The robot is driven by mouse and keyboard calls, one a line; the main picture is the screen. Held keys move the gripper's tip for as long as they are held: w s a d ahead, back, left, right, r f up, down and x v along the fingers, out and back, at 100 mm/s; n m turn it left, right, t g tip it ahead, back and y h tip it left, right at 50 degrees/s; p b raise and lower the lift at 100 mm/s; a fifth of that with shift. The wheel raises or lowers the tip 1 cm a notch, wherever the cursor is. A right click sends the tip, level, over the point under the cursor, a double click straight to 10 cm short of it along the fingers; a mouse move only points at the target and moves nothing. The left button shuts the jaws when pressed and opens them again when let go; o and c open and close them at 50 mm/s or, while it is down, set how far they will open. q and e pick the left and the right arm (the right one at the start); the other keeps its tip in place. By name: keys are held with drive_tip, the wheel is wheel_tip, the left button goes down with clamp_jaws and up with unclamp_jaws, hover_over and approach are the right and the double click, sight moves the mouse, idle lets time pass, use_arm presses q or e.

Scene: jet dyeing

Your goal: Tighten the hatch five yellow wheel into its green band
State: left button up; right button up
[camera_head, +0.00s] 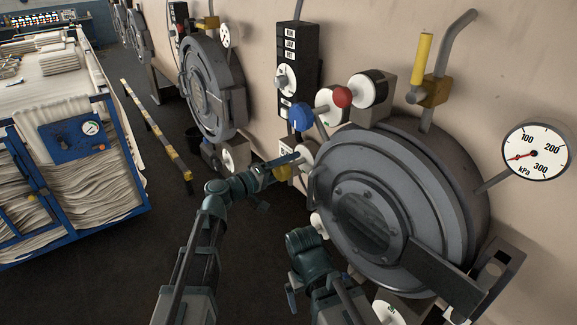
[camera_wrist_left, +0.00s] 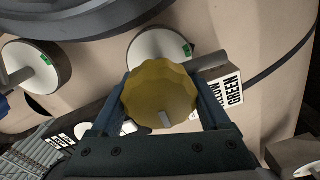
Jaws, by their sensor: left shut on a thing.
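The yellow wheel (camera_head: 283,173) sits low at the left of the large round grey hatch (camera_head: 440,205). In the left wrist view the faceted yellow wheel (camera_wrist_left: 158,90) fills the space between my fingers, with a pale mark low on its face. Behind it is a white dial disc (camera_wrist_left: 150,46) with a green band (camera_wrist_left: 188,48) at its right edge; the wheel covers part of the disc. My left gripper (camera_head: 287,165) is shut on the wheel. My right arm's teal wrist (camera_head: 305,242) is low in front of the hatch; its jaw opening cannot be made out.
A pressure gauge (camera_head: 537,150) is at the right. A blue cart (camera_head: 75,190) with folded cloth stands left. Dark floor lies between.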

use_arm(q)
drive_tip(key=n, duration=0.4)
drive_tip(key=shift+f+n, duration=0.15)
drive_tip(key=shift+n, duration=0.15)
drive_tip(key=n, duration=0.4)
drive_tip(key=shift+f+n, duration=0.1)
drive_tip(key=shift+n, duration=0.2)
drive_tip(key=n, duration=0.4)
drive_tip(key=shift+s+f+n, duration=0.1)
drive_tip(key=shift+n, duration=0.2)
drive_tip(key=n, duration=0.4)
drive_tip(key=shift+s+d+n+b, duration=0.1)
drive_tip(key=shift+n+b, duration=0.2)
drive_tip(key=shift+n, duration=0.3)
drive_tip(key=o, duration=1.2)
drive_tip(key=v, duration=1.3)
drive_tip(key=shift+s+a, duration=0.25)
drive_tip(key=shift+a, duration=0.1)
